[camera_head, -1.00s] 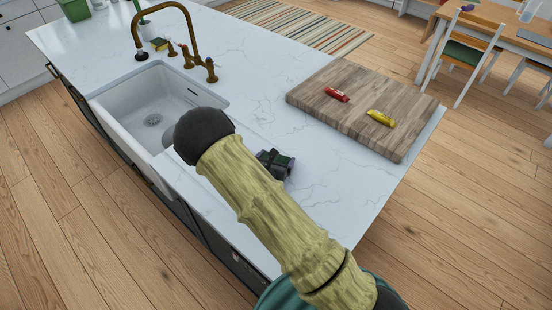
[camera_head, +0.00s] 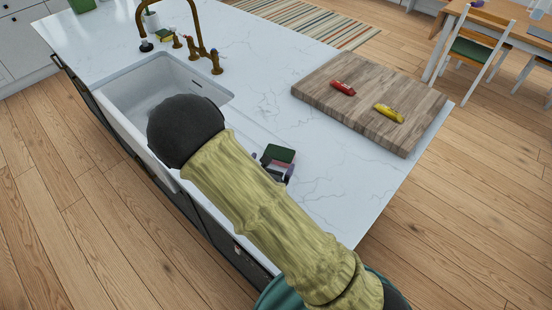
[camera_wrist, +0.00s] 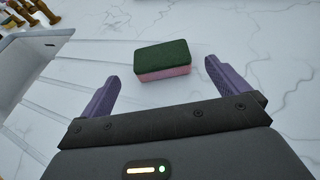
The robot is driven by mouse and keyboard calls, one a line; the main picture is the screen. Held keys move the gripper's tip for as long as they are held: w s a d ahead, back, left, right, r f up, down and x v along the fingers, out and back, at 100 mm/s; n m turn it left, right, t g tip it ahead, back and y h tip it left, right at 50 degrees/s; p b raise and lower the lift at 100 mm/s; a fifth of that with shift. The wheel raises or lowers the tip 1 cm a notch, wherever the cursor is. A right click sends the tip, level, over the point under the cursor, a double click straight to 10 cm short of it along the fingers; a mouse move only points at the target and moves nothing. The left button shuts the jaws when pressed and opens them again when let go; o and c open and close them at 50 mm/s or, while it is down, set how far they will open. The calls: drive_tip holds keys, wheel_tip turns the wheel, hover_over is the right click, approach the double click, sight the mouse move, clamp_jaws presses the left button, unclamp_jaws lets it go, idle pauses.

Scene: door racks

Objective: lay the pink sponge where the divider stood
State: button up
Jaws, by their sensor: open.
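The pink sponge (camera_wrist: 163,71) has a dark green top layer and lies flat on the white marble counter. In the wrist view it is just beyond my open gripper (camera_wrist: 161,73), between the lines of the two purple fingers, with a clear gap on each side. It looks untouched. In the head view its green top (camera_head: 278,153) shows just right of my forearm, beside the sink. There my gripper is mostly hidden behind the arm, with only small purple parts showing near the sponge. I see no divider, and I cannot tell where it stood.
A wooden board (camera_head: 350,108) bears a red item (camera_head: 342,88) and a yellow item (camera_head: 390,113). The white sink (camera_head: 140,95) is at the left, with a brass faucet (camera_head: 197,20) behind it. Shallow grooves (camera_wrist: 75,88) run in the counter near the sink. Counter around the sponge is bare.

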drive_tip(key=shift+v, duration=1.35)
drive_tip(key=s+d+r+m+g+h, duration=0.2)
drive_tip(key=s+d+m+g, duration=0.25)
drive_tip(key=d+m, duration=0.35)
drive_tip(key=s+d+r+m+g+h, duration=0.1)
drive_tip(key=s+d+r+m+g, duration=0.1)
drive_tip(key=s+d+m+g, duration=0.35)
wheel_tip(320, 180, up, 6)
drive_tip(key=s+d+m+y, duration=0.2)
drive_tip(key=m+y, duration=0.6)
drive_tip(key=m, duration=1)
drive_tip(key=shift+s+r, duration=0.2)
drive_tip(key=shift+s, duration=0.15)
